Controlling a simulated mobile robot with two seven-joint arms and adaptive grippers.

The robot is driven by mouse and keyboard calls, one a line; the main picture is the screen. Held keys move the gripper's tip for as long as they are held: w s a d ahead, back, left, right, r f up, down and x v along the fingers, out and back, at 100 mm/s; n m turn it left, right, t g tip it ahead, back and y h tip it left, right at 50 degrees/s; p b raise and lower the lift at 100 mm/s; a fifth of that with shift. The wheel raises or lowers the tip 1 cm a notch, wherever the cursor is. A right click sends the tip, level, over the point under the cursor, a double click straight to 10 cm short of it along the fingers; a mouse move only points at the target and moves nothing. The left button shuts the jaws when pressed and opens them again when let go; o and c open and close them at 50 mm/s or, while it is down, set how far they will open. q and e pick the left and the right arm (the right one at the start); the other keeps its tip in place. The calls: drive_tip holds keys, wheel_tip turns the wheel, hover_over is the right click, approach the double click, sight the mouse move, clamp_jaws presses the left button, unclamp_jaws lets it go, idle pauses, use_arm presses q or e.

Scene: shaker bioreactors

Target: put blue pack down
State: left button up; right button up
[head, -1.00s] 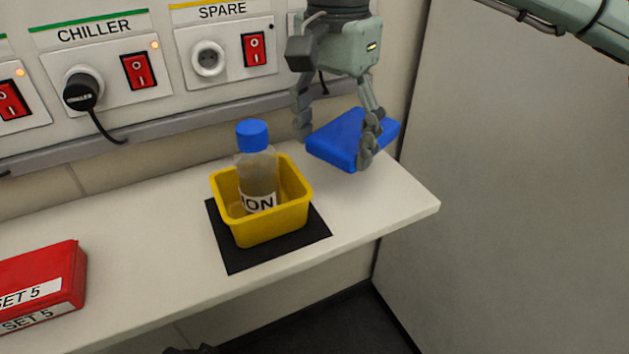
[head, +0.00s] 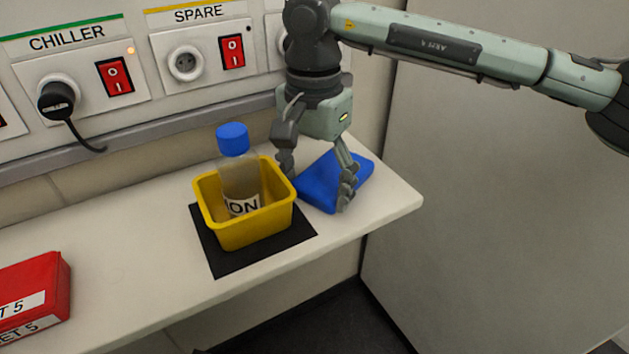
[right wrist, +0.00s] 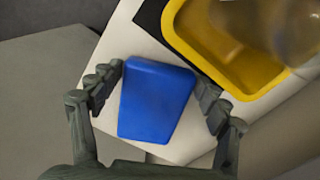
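The blue pack (head: 318,184) is a flat blue block at the right end of the white counter, just right of the yellow bin. My right gripper (head: 318,180) points down with its fingers on two opposite sides of the pack. In the right wrist view the blue pack (right wrist: 155,100) fills the space between the fingers of my right gripper (right wrist: 160,85), which appear to touch its edges. The pack is at or just above the counter top; I cannot tell whether it rests there. My left gripper is not in view.
The yellow bin (head: 250,233) holds a blue-capped bottle (head: 238,175) and stands on a black mat (head: 225,262) close beside the pack. A red box (head: 45,290) lies at left. The socket panel (head: 170,60) runs behind. The counter (head: 130,270) is clear between box and mat.

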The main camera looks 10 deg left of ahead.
drive_tip(key=shift+o, duration=1.4)
drive_tip(key=shift+r, duration=0.1)
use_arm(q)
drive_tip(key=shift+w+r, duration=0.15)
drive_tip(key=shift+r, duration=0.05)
use_arm(e)
drive_tip(key=shift+r, duration=0.1)
wheel_tip(320, 180, up, 2)
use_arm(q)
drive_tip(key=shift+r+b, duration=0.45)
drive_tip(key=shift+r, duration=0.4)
use_arm(e)
wheel_tip(320, 180, up, 10)
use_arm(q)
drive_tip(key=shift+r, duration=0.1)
use_arm(e)
drive_tip(key=shift+a, duration=0.1)
